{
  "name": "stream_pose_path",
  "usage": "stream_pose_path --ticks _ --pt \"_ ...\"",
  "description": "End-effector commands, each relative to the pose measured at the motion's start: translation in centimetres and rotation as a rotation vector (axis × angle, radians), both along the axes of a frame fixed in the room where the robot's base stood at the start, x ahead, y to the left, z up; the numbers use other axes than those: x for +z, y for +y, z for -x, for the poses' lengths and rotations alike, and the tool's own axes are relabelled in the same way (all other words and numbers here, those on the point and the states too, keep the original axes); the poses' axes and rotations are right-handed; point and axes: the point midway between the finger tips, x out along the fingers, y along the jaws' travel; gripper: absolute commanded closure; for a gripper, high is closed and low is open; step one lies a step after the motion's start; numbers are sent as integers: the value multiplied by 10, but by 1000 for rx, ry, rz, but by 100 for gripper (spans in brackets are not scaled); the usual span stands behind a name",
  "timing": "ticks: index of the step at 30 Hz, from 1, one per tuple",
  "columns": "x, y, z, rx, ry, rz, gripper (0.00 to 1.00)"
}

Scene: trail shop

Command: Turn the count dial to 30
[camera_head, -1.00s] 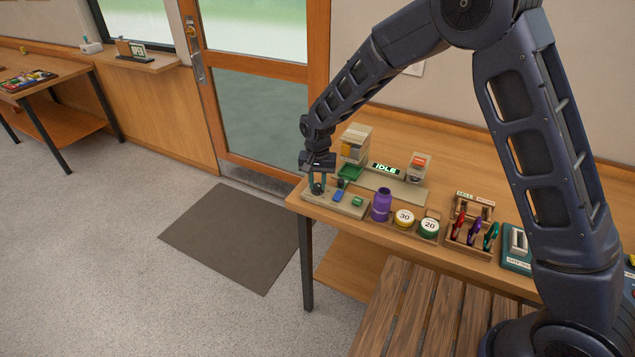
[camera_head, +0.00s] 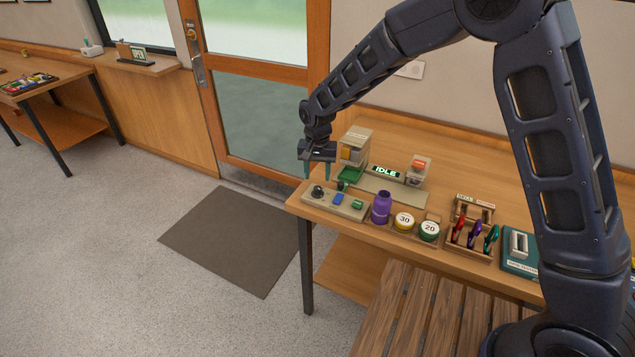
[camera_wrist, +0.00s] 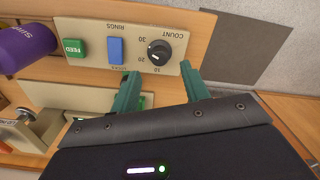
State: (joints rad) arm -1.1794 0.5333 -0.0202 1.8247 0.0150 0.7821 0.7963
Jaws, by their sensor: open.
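The count dial (camera_wrist: 158,50) is a black round knob on a beige panel (camera_wrist: 100,37) in the wrist view. In the head view the dial (camera_head: 318,190) is at the left end of the panel (camera_head: 350,209). My gripper (camera_head: 317,174) is open and empty, above the dial and apart from it. In the wrist view its two green fingers (camera_wrist: 159,75) are spread, with the dial just beyond their tips.
A blue switch (camera_wrist: 116,50) and a green FEED button (camera_wrist: 75,47) share the panel. A purple bottle (camera_head: 381,208) stands right of it. A clear dispenser (camera_head: 355,147) and an IDLE display (camera_head: 386,171) are behind. The table's left edge is close by.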

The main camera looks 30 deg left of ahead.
Motion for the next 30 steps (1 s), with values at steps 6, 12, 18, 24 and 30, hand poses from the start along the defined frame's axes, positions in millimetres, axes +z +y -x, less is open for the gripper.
stream_pose_path --ticks 6,12,18,24,30 --pt "37 0 0 1 -1 -1 54" --pt "54 0 0 1 0 0 54" --pt "58 0 0 0 1 1 54" --pt "58 0 0 0 1 1 54" --pt "58 -1 -1 -1 0 1 54"
